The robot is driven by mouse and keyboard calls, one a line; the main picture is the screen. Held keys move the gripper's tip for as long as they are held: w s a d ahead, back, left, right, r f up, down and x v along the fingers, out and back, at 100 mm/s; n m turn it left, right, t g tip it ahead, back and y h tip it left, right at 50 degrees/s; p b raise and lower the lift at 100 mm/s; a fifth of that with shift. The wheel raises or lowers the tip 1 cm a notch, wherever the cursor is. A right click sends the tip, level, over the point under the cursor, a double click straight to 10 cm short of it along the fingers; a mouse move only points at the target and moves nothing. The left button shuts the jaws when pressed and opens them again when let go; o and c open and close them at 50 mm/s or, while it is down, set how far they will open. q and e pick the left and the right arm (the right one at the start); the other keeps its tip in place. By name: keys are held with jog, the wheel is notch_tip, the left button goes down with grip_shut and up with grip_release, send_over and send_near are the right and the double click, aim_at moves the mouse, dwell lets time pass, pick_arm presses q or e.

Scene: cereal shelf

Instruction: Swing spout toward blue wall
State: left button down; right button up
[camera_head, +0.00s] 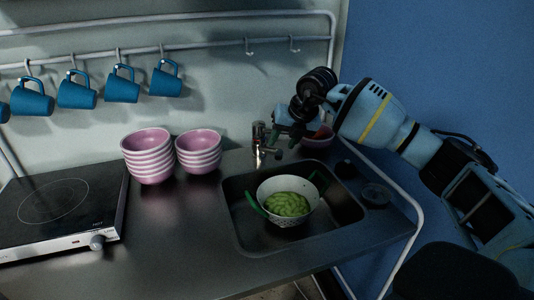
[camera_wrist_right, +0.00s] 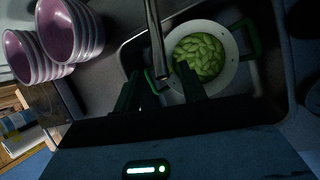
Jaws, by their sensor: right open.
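The metal faucet (camera_head: 263,140) stands at the back edge of the sink, and its short spout points toward the basin. The blue wall (camera_head: 440,65) is on the right in the head view. My right gripper (camera_head: 283,138) is just right of the faucet, reaching in from the right. In the right wrist view the spout (camera_wrist_right: 155,42) runs down as a thin metal bar toward the gap between the open fingers of my gripper (camera_wrist_right: 160,82). I cannot tell whether a finger touches it. My left gripper is in neither view.
A white colander (camera_head: 290,220) with green handles and green food sits in the sink (camera_head: 348,212). Stacked pink bowls (camera_head: 148,160) stand left of the faucet. A hob (camera_head: 60,215) is at left, below hanging blue mugs (camera_head: 78,93).

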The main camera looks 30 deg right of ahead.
aim_at(269, 151)
jog(key=shift+f, duration=0.3)
jog(key=shift+x, duration=3.5)
jog(key=shift+a, duration=0.1)
jog(key=shift+c, duration=0.3)
grip_shut()
